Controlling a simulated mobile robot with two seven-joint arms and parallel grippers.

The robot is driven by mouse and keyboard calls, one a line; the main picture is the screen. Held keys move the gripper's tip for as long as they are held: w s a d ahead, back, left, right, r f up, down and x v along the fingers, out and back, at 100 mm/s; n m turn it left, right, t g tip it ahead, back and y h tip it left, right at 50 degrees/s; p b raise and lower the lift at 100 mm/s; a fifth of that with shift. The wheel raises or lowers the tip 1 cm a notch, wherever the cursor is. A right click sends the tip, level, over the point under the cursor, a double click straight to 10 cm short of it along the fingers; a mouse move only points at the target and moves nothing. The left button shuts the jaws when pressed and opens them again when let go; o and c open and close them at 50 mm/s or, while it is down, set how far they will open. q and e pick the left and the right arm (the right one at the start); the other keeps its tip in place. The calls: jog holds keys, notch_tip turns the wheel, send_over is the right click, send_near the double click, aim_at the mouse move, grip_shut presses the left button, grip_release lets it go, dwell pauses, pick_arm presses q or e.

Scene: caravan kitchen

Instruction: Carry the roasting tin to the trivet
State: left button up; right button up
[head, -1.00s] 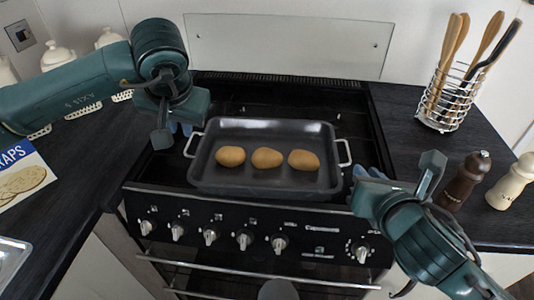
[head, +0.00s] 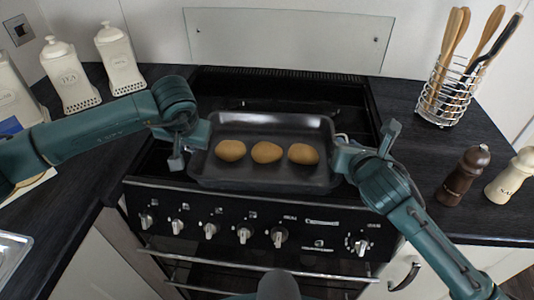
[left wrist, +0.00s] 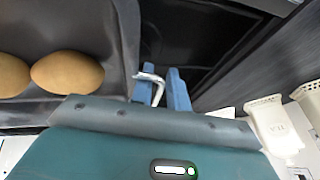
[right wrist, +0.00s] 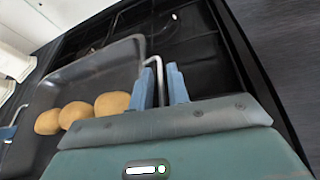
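The dark roasting tin (head: 265,178) sits on the black cooker top with three brown potatoes (head: 266,153) in a row inside it. My left gripper (head: 203,134) is at the tin's left end. In the left wrist view its blue fingers (left wrist: 164,88) stand apart, with the tin's pale wire handle (left wrist: 150,77) between them. My right gripper (head: 340,150) is at the right end. In the right wrist view its fingers (right wrist: 161,85) are apart, with the right handle (right wrist: 153,62) reaching between them. I cannot make out a trivet in any view.
The cooker front (head: 260,222) has several knobs. Dark worktop lies on both sides. White canisters (head: 68,75) stand at the back left. A utensil rack (head: 446,92), a dark pepper mill (head: 463,176) and a cream salt mill (head: 512,178) stand on the right.

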pick_arm(q)
jog(key=shift+w+f, duration=0.15)
jog(key=shift+f, duration=0.2)
pick_arm(e)
jog(key=shift+w+f, duration=0.15)
jog(key=shift+w, duration=0.2)
pick_arm(q)
grip_shut()
pick_arm(e)
grip_shut()
pick_arm(q)
jog(key=shift+r, duration=0.1)
